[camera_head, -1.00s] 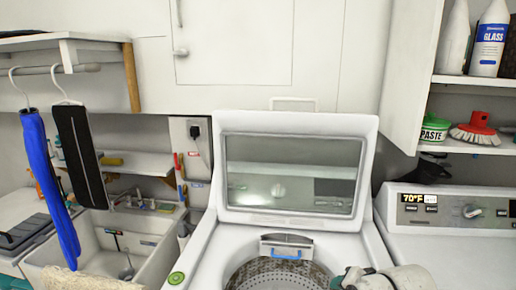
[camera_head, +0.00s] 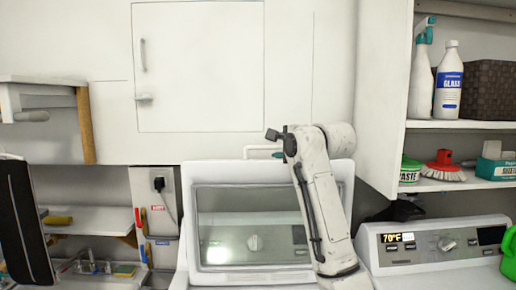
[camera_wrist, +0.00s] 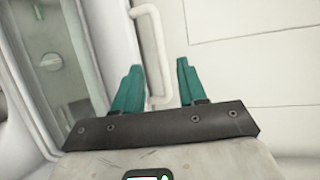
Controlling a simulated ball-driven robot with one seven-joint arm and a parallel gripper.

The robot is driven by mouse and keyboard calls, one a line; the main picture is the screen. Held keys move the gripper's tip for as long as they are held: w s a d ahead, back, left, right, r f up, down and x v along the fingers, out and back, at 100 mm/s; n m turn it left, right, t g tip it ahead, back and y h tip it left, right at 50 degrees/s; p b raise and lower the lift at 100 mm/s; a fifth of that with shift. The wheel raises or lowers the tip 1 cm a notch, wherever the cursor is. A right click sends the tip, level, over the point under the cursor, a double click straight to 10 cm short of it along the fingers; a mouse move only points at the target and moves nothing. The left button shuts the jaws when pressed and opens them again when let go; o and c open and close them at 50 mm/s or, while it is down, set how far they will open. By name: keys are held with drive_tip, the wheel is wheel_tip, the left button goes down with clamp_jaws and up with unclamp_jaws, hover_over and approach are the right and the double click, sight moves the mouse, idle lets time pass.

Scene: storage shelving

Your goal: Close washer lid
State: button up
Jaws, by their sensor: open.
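The washer lid (camera_head: 215,172) stands open and upright, a white frame around a glass panel. Its white bar handle (camera_head: 252,150) is along the top edge. In the wrist view the lid (camera_wrist: 48,70) is at the left and the handle (camera_wrist: 151,45) runs down the middle. In the head view my arm covers the lid's right side, and the gripper is mostly hidden behind my wrist.
A white wall cabinet (camera_head: 200,65) is behind and above the lid. An open shelf (camera_head: 470,125) with bottles and a brush is at the right. The dryer panel (camera_head: 435,243) is at lower right.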

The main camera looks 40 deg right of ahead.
sight(266, 148)
drive_tip(key=p+x, duration=0.3)
drive_tip(key=x, duration=0.6)
drive_tip(key=shift+w+d+f, duration=0.1)
drive_tip(key=shift+w+f, duration=0.15)
drive_tip(key=shift+w, duration=0.05)
clamp_jaws()
idle(0.3)
